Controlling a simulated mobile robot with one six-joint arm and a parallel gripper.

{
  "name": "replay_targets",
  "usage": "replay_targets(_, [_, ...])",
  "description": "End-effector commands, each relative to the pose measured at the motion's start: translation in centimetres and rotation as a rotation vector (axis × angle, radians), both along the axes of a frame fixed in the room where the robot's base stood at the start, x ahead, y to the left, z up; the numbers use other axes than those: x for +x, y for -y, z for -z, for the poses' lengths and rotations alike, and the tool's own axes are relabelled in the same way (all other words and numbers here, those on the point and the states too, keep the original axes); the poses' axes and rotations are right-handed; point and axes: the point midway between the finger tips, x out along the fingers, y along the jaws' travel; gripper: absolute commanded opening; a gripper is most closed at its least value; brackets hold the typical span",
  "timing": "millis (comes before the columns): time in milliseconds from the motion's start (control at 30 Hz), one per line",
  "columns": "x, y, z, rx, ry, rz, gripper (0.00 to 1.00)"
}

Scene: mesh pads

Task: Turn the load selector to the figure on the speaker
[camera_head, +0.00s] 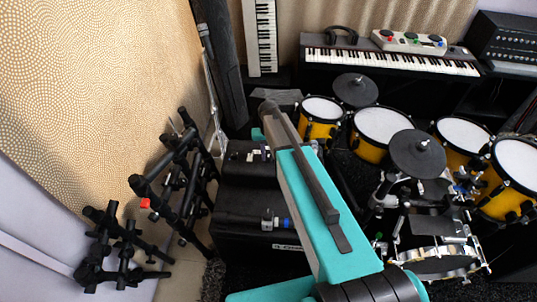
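A black box (235,222) stands left of my arm, with pale lettering (285,246) low on its front that is partly hidden by my arm and too small to read surely. Small silver and blue parts (277,222) sit on it. A second black box (240,172) stands behind it, with small pale parts on top. I cannot tell which of these is the speaker or the load selector. My teal and grey arm crosses the middle and hides part of both boxes. My gripper's fingers do not show.
Black stands (170,190) with a red part are at left, beside a patterned wall. Yellow drums (380,130) and cymbals crowd the right. A keyboard (390,56) with a pale pedal box (408,42) is at the back. A black amplifier (505,42) with a row of knobs stands back right.

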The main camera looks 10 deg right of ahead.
Motion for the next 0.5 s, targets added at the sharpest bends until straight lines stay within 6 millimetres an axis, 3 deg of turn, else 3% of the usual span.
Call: replay_targets(500, [0.03,0.03,0.02,0.001,0.000,-0.082,0.02])
